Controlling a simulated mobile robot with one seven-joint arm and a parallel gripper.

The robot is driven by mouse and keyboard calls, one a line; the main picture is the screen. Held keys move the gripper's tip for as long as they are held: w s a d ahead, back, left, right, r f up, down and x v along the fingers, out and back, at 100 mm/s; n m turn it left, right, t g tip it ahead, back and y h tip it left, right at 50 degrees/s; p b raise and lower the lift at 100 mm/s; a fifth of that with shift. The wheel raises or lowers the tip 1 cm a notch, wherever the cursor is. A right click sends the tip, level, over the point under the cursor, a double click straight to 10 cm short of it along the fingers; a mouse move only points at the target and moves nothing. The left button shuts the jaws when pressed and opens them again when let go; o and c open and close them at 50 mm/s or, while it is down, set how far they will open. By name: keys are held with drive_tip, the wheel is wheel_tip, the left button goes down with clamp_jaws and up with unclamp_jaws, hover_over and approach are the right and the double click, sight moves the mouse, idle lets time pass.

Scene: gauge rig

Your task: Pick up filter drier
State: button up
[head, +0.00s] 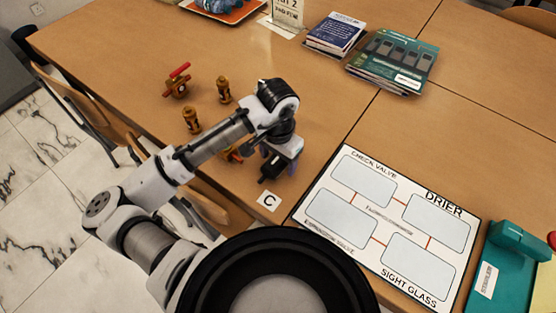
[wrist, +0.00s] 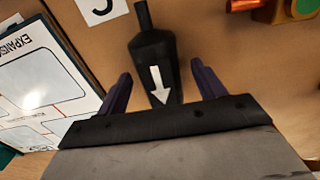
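The filter drier is a black canister with a white arrow and a narrow stub end. In the wrist view the filter drier (wrist: 152,50) lies between the two dark purple fingers of my gripper (wrist: 160,70), with a visible gap on each side. The gripper is open. In the head view my gripper (head: 279,161) points down over the drier (head: 267,172), which lies on the table and is partly hidden by the gripper and wrist.
A card marked C (head: 268,201) lies near the drier. A labelled board (head: 411,257) lies to the right. Brass fittings (head: 224,90) and a red-handled valve (head: 178,86) stand behind my arm. Books (head: 392,60) lie at the back. A green device (head: 517,242) sits far right.

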drive_tip(key=c, duration=1.1)
drive_tip(key=shift+r, duration=0.1)
drive_tip(key=shift+c, duration=0.2)
